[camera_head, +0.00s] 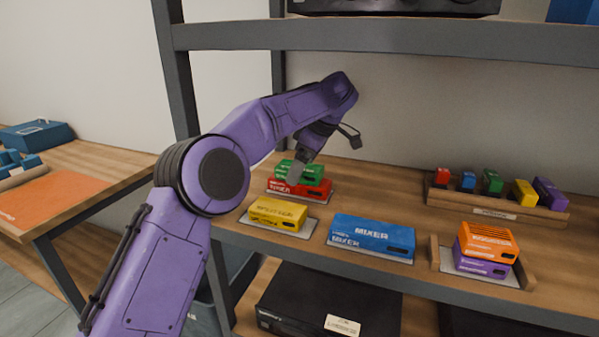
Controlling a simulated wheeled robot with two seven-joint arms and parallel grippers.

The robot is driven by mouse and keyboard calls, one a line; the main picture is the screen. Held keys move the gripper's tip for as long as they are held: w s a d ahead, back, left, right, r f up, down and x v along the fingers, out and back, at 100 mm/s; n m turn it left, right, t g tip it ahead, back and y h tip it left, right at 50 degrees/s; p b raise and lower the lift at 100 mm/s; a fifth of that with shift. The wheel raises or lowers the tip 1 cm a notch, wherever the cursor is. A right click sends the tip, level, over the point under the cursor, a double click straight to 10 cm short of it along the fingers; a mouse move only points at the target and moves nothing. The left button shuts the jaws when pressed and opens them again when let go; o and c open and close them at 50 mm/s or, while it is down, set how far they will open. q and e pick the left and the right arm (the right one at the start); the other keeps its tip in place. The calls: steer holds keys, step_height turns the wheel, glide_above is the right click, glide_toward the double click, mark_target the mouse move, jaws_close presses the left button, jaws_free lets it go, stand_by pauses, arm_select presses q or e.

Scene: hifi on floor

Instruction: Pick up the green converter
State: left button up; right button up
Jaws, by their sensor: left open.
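The green converter (314,174) is a small green box lying on top of a red box (315,188), towards the left of the shelf. One finger overlaps the green box in the picture and the other stands out to the right. I cannot tell whether a finger touches it. Part of the green box is hidden by the finger. My right gripper is not in view.
A yellow box (277,214) and a blue mixer box (371,236) lie in front. An orange box (487,240) rests on a purple box (482,264) in a wooden holder at right. A wooden rack (497,210) holds several small coloured blocks. An upper shelf (400,38) spans overhead.

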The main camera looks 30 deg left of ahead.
arm_select(q)
steer(key=c, duration=1.2)
